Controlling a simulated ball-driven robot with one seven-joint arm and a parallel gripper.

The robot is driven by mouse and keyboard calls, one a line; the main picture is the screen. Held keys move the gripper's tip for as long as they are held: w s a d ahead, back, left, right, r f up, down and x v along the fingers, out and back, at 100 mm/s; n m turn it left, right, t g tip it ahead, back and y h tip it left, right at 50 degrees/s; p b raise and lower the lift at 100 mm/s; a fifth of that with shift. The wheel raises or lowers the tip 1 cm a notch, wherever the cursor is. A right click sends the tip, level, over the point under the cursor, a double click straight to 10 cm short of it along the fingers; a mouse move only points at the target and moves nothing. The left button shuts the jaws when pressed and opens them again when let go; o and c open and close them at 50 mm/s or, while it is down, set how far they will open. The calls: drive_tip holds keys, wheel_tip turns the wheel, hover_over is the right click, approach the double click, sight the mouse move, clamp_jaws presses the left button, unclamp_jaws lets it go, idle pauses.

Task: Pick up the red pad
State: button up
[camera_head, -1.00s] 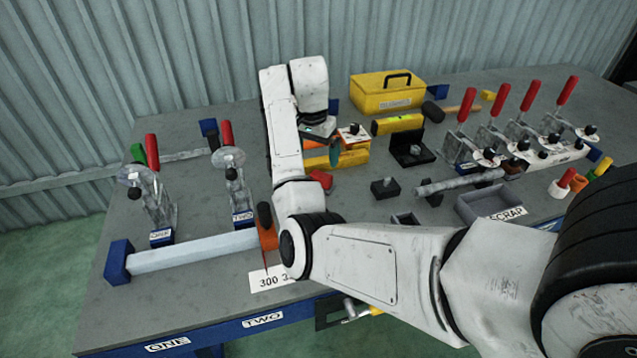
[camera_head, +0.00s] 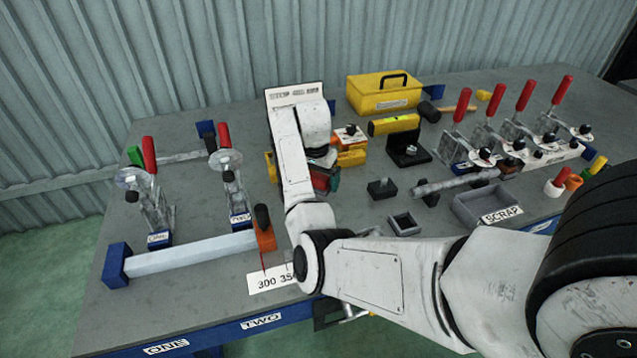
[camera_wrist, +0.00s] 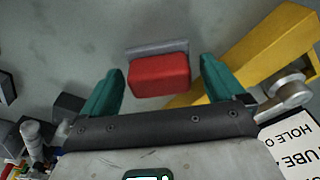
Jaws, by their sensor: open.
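The red pad (camera_wrist: 160,76) is a small red block with a grey strip along its far edge, lying on the grey table in the wrist view. My gripper (camera_wrist: 162,88) is open, with one green finger on each side of the pad and a gap on both sides. In the head view, the pad (camera_head: 321,178) shows only in part under my wrist. My gripper (camera_head: 326,181) is mostly hidden there by my own arm.
A yellow piece (camera_wrist: 262,50) lies close by the right finger in the wrist view. In the head view, a small black block (camera_head: 381,188), an open black square holder (camera_head: 404,224) and the scrap tray (camera_head: 487,207) stand to the right. A yellow toolbox (camera_head: 384,93) is behind.

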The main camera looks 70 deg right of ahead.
sight(319, 175)
drive_tip(key=c, duration=1.3)
drive_tip(key=shift+o, duration=0.2)
drive_tip(key=shift+r, duration=0.1)
drive_tip(key=shift+r, duration=0.5)
wheel_tip(319, 175, up, 2)
drive_tip(key=shift+r, duration=0.2)
drive_tip(key=s+a+r+p, duration=0.6)
drive_tip(key=s+a+r, duration=0.3)
drive_tip(key=s+a, duration=0.1)
drive_tip(key=shift+r, duration=0.25)
